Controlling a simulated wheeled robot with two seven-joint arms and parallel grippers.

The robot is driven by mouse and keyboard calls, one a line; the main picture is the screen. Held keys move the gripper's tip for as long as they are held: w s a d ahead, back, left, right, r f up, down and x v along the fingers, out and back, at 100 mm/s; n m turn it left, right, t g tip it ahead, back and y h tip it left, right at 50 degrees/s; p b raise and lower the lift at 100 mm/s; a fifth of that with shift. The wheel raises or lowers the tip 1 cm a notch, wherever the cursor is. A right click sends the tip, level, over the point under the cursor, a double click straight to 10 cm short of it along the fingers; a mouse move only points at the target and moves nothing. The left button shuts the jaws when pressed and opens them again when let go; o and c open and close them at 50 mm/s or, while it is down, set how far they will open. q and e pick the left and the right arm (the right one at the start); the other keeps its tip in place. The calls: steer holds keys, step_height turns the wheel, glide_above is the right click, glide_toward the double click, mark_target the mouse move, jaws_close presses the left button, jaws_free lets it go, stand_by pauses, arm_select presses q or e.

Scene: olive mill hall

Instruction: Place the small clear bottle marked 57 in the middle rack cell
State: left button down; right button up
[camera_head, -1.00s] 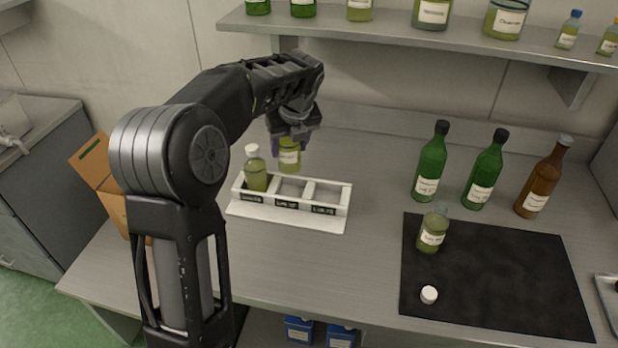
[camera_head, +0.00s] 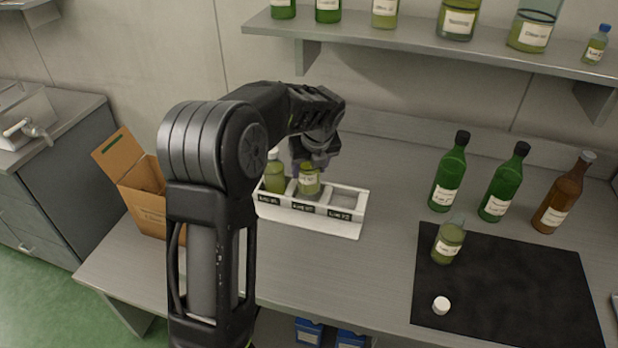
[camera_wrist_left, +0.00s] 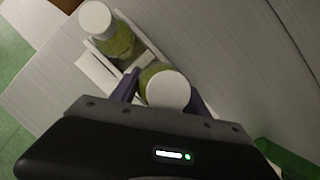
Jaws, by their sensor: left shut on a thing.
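The white rack (camera_head: 350,228) on the bench has three cells in a row with dark labels on the front. My left gripper (camera_head: 312,163) is shut on a small clear bottle (camera_head: 309,182) of yellow-green liquid, at the middle cell, its lower part behind the front rail. Its label number is too small to read. In the left wrist view the held bottle's white cap (camera_wrist_left: 168,90) shows between my fingers (camera_wrist_left: 163,92). A similar white-capped bottle (camera_head: 274,176) stands in the left cell, also in the left wrist view (camera_wrist_left: 116,40). The right cell looks empty. My right gripper is not in view.
A black mat (camera_head: 510,290) at right holds an open small bottle (camera_head: 448,242) and a loose white cap (camera_head: 441,305). Green bottles (camera_head: 449,175) and a brown bottle (camera_head: 563,195) stand behind it. A cardboard box (camera_head: 140,190) is left; a shelf (camera_head: 420,45) hangs above.

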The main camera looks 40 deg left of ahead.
mark_target(309, 179)
arm_select(q)
steer(key=shift+f+p, duration=0.3)
steer(key=shift+f, duration=1.5)
steer(key=shift+f, duration=0.2)
steer(key=c, duration=0.6)
jaws_free()
steer(key=shift+o, duration=0.2)
steer(key=b+v, duration=0.1)
steer(key=v, duration=1.1)
steer(key=shift+r, duration=0.2)
steer(key=shift+s, duration=0.1)
